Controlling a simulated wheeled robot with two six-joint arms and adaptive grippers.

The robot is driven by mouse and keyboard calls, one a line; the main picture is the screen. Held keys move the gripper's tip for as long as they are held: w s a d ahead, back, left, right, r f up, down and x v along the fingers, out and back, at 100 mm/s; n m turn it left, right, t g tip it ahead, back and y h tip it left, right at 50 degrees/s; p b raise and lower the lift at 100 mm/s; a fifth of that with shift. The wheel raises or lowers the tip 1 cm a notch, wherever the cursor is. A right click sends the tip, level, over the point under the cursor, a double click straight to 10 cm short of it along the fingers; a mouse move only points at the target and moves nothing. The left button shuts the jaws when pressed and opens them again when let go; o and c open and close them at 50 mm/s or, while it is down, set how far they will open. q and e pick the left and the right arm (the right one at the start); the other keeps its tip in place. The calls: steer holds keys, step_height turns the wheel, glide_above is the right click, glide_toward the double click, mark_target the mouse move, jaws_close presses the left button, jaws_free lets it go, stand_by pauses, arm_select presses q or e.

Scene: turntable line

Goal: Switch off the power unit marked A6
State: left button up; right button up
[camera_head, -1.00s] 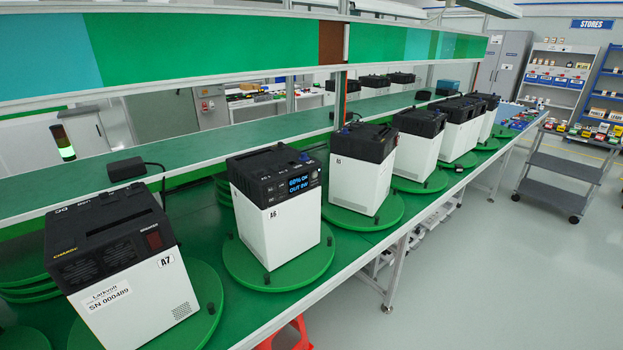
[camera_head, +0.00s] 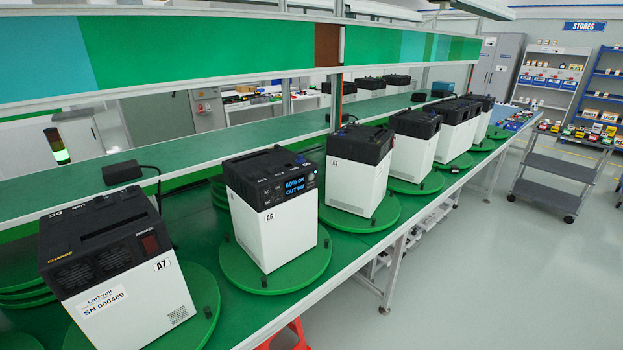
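The power unit marked A6 (camera_head: 270,232) is a white box with a black top. It stands upright on a round green turntable (camera_head: 236,270) at the middle left of the bench. Its lit display shows blue text that seems to read 60% OK, OUT ON or similar; the second line is blurred. Buttons and ports sit beside the display, too small to make out. The A6 label is on the upper left of the white face that has the display above it. Neither of my grippers is in view.
Unit A7 (camera_head: 130,305), with a charger cable at its back, stands at the near left. Several like units, the nearest (camera_head: 350,187), stand on turntables along the green bench to the right.

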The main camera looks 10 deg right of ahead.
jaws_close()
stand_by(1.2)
